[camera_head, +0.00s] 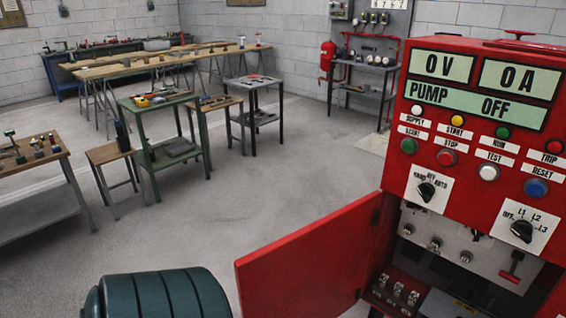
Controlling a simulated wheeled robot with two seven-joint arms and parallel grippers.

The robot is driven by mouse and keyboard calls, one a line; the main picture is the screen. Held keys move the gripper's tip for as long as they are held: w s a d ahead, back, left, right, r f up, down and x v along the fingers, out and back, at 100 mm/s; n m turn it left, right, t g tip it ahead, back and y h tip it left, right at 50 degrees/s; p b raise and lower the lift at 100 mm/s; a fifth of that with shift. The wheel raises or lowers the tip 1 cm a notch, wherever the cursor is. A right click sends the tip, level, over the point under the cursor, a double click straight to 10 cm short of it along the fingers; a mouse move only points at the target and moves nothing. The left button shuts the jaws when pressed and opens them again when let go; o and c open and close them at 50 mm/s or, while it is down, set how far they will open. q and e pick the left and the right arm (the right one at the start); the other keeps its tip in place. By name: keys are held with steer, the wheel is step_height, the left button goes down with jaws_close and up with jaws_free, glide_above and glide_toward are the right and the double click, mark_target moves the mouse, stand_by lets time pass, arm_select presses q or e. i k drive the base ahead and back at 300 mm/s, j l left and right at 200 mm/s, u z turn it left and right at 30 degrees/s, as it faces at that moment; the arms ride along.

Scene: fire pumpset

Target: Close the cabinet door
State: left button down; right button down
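The red cabinet (478,140) stands at the right with a control panel showing "0 V", "0 A" and "PUMP OFF". Its red door (308,258) hangs open, swung out to the left from hinges on the left side of the lower opening. The open compartment (460,248) shows a grey plate with knobs, a red-handled lever and terminals. The lower edges of the door and compartment are cut off by the frame. Neither of my grippers is in view.
A dark green ribbed motor-like cylinder (160,295) sits at the bottom left, left of the door. Work tables with tools, including a green table (165,130), stand behind at the left. The grey floor (240,210) between them and the door is clear.

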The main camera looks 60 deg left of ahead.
mark_target(317, 271)
steer(key=k+j+z, duration=0.1)
steer(key=k+j, duration=0.15)
steer(key=j, duration=0.2)
steer(key=k+j+z, duration=0.1)
steer(key=k+j, duration=0.2)
steer(key=j, duration=0.15)
steer(key=i+j+z, duration=0.15)
steer(key=j, duration=0.8)
steer(key=j+z, duration=0.15)
steer(key=j, duration=0.8)
steer(key=k+j+u, duration=0.1)
steer(key=k, duration=0.2)
